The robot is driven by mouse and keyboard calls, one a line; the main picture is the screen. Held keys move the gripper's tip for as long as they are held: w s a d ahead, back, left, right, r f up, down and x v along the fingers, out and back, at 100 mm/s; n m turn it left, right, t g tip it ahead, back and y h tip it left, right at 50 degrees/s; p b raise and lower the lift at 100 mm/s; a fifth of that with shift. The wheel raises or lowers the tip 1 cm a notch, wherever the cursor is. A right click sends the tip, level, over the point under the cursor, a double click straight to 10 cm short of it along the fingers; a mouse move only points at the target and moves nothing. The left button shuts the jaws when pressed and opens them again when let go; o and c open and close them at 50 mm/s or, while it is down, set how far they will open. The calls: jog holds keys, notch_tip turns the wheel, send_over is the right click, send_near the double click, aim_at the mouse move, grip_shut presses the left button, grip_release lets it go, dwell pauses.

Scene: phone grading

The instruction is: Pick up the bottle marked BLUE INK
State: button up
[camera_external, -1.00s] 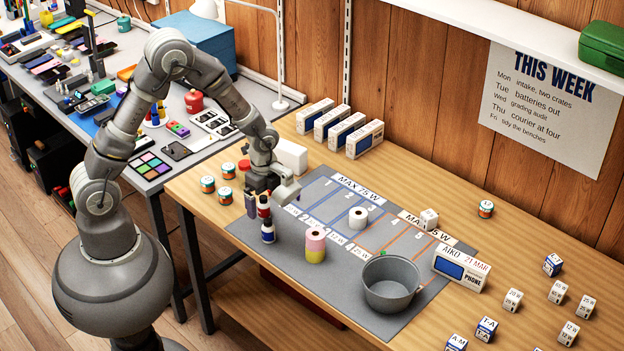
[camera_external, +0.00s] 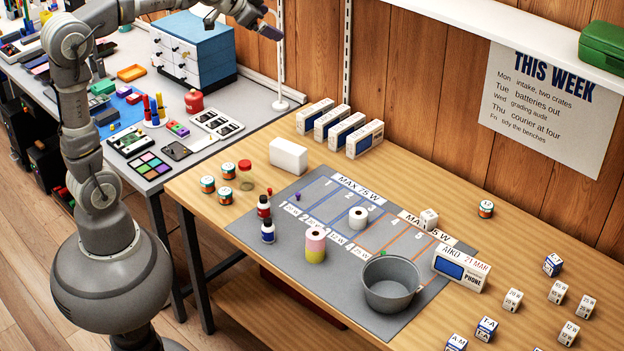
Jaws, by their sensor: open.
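Two small bottles stand upright near the left end of the grey mat (camera_external: 335,262). The nearer one is a blue-and-white bottle (camera_external: 268,233) with a dark cap. Just behind it is a dark bottle with a red band (camera_external: 264,208). Their lettering is too small to read, so I cannot confirm which is marked BLUE INK. My gripper (camera_external: 268,27) is high up at the top of the view, well away from both bottles. It is open, and I see nothing held in it.
A pink-and-yellow roll (camera_external: 316,246), a white roll (camera_external: 358,217) and a grey pot (camera_external: 390,284) stand on the mat. A red-lidded jar (camera_external: 246,177), small tins (camera_external: 225,195) and a white block (camera_external: 288,156) stand behind and left of the bottles.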

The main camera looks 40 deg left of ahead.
jog(key=s+a+r+n+t, duration=0.1)
jog(key=s+a+r, duration=0.1)
jog(key=r, duration=0.4)
jog(key=s+a+r+n+t+b, duration=0.1)
jog(key=s+a+r+n+t, duration=0.1)
jog(key=r, duration=0.4)
jog(key=shift+s+n+y, duration=0.3)
jog(key=shift+s, duration=0.4)
jog(key=s+r, duration=0.1)
jog(key=r, duration=0.1)
jog(key=s+a+r+n+t, duration=0.1)
jog(key=s+r, duration=0.1)
jog(key=s+a+r+n+t+b, duration=0.1)
jog(key=r, duration=0.2)
jog(key=shift+s, duration=0.35)
jog(key=c, duration=0.4)
jog(key=shift+s+r, duration=0.1)
jog(key=shift+r, duration=0.05)
jog(key=shift+c, duration=0.9)
